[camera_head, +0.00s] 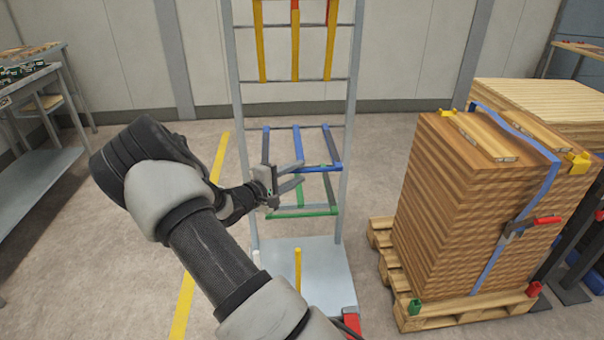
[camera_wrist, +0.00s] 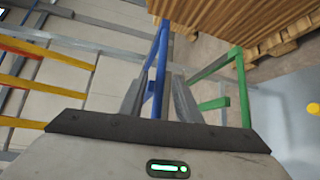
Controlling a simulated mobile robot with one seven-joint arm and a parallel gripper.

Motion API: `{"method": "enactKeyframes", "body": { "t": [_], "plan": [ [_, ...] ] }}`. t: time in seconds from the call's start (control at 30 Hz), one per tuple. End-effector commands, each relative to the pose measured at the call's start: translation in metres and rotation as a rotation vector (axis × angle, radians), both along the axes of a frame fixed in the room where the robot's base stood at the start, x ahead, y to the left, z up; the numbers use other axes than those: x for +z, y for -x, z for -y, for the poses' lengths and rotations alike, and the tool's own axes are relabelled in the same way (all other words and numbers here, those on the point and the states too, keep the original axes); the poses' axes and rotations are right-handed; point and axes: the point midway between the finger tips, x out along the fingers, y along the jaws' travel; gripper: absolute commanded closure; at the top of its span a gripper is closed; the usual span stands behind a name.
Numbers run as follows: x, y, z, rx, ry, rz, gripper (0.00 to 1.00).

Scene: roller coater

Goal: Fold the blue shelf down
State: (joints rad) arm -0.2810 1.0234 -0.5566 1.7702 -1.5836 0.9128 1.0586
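The blue shelf (camera_head: 318,168) is an open frame on a tall grey rack (camera_head: 353,75). It juts out from the rack toward me, above the green shelf (camera_head: 305,212); I cannot tell its exact tilt. My gripper (camera_head: 300,174) is at the front left of the blue shelf. In the wrist view the two fingers of my gripper (camera_wrist: 158,85) stand apart, with a blue bar (camera_wrist: 161,55) showing between them. I cannot tell whether either finger touches it. My fingers and wrist hide the shelf's front left corner in the head view.
Yellow bars (camera_head: 261,45) stand upright higher on the rack. A yellow post (camera_head: 298,270) rises from the grey base plate (camera_head: 325,270). A strapped wood stack (camera_head: 440,200) on a pallet (camera_head: 405,310) stands right. A workbench (camera_head: 35,175) is left. Floor between is clear.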

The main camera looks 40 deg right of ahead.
Motion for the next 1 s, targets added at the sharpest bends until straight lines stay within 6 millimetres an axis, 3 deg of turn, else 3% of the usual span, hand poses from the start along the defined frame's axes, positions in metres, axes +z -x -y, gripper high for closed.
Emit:
{"method": "enactKeyframes", "body": {
  "t": [0.2, 0.57, 0.73, 1.0],
  "plan": [
    [-0.004, -0.006, 0.023, 0.0, 0.0, 0.0, 0.7],
    [-0.004, -0.007, 0.028, 0.001, -0.001, 0.0, 0.7],
    [-0.004, -0.007, 0.028, 0.001, -0.001, 0.0, 0.98],
    [0.0, -0.007, 0.028, 0.0, -0.004, -0.004, 1.0]
  ]
}}
